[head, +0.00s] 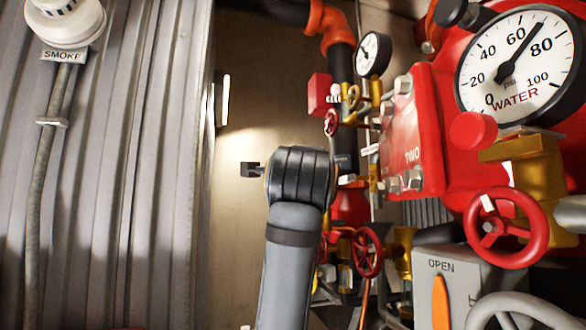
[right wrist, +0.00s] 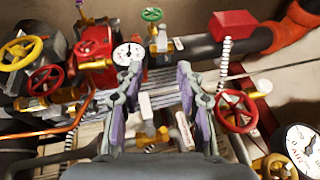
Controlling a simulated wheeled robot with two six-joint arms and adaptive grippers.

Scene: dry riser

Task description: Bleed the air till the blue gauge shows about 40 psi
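No gauge shows a clearly blue face or rim. A small white gauge (head: 373,54) hangs high in the middle of the head view; its reading is too small to tell. In the right wrist view, a white gauge with red lettering (right wrist: 303,148) sits at the lower right edge, and another small gauge (right wrist: 128,53) sits beyond the fingers. My right gripper (right wrist: 183,75) is open and empty in that view. Between its fingers and below them are a brass valve (right wrist: 150,135) and a pale lever or tag (right wrist: 146,104), apart from the fingers. My left gripper is not in view.
A large WATER gauge (head: 515,65) reads about 70. Red handwheels (head: 505,228) (head: 367,252) and a grey box marked OPEN (head: 455,285) crowd the right. Wrist view wheels are red (right wrist: 236,110), yellow (right wrist: 20,52) and green (right wrist: 152,14). A corrugated wall (head: 110,170) stands left.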

